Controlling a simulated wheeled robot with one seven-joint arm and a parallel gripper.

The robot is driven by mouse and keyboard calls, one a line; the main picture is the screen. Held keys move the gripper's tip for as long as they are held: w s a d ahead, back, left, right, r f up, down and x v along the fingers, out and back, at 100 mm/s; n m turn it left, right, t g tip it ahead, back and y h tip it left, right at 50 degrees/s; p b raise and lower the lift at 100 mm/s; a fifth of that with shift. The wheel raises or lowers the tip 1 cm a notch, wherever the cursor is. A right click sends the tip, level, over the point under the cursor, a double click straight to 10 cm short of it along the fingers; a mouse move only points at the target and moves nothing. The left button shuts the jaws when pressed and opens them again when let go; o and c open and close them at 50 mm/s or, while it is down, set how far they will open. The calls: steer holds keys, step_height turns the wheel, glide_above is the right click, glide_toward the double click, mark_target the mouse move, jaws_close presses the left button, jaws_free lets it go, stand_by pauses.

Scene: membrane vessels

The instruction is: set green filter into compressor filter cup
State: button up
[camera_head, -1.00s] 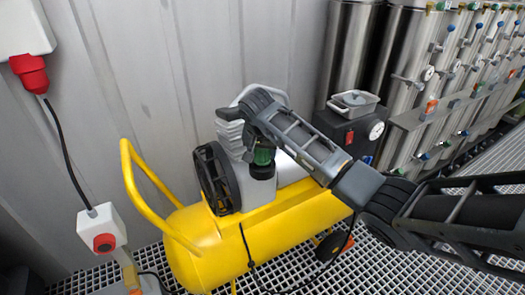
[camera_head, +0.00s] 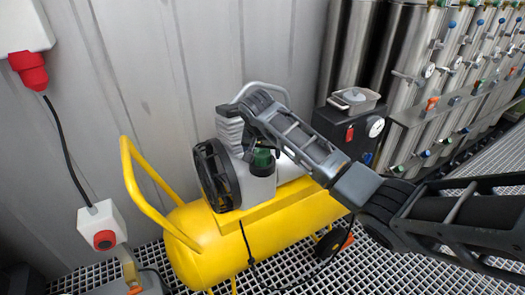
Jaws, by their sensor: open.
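A black fan wheel (camera_head: 216,175) and a yellow handle (camera_head: 140,180) stand left of the filter. A black cable crosses the grating.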

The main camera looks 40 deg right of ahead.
steer(key=shift+r, duration=0.1)
steer(key=v, duration=0.7)
steer(key=shift+s+a+r, duration=0.1)
steer(key=shift+r, duration=0.2)
stand_by(0.6)
